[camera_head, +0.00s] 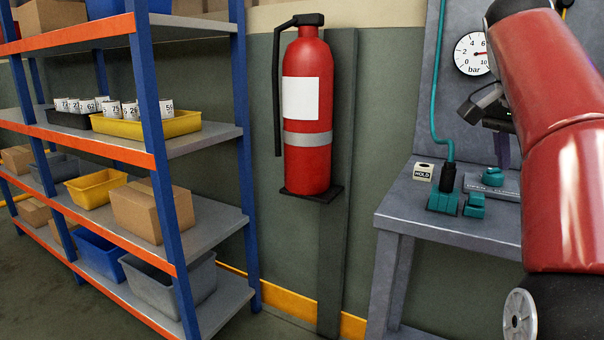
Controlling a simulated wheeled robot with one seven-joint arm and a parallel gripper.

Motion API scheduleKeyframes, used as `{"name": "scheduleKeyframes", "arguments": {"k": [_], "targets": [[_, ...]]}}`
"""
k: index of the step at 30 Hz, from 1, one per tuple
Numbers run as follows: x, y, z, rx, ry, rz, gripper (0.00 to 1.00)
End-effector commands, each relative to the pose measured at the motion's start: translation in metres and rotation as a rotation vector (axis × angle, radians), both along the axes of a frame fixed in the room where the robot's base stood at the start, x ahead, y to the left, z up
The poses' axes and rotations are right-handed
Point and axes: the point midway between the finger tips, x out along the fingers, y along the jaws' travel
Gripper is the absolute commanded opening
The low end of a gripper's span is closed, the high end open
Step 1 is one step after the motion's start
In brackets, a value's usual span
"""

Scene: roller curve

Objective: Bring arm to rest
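My red and black arm (565,130) fills the right side of the view, raised and bent in front of the grey workbench (400,207). My gripper (502,150) shows only in part, left of the red arm link and above the bench. A dark wrist part (482,104) sticks out to its left. The arm hides most of the gripper, so I cannot tell whether its fingers are open or shut, or whether they hold anything.
On the bench are a HOLD block (423,172), a teal clamp (443,200) with a hose, and a small teal block (475,206). A gauge (472,53) is on the back panel. A fire extinguisher (308,120) and loaded shelves (215,215) stand left.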

Motion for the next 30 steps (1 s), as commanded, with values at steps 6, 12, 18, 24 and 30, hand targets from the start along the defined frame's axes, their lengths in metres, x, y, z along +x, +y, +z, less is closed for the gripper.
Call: {"name": "scheduleKeyframes", "arguments": {"k": [6, 12, 18, 24, 30], "targets": [[-0.002, 0.022, -0.009, -0.012, 0.009, 0.115, 0.61], [-0.006, 0.052, -0.028, -0.025, 0.019, 0.277, 0.61], [-0.023, 0.095, -0.065, -0.038, 0.022, 0.513, 0.61], [-0.057, 0.144, -0.13, -0.046, 0.003, 0.802, 0.61], [-0.105, 0.186, -0.215, -0.048, -0.043, 1.084, 0.61]]}}
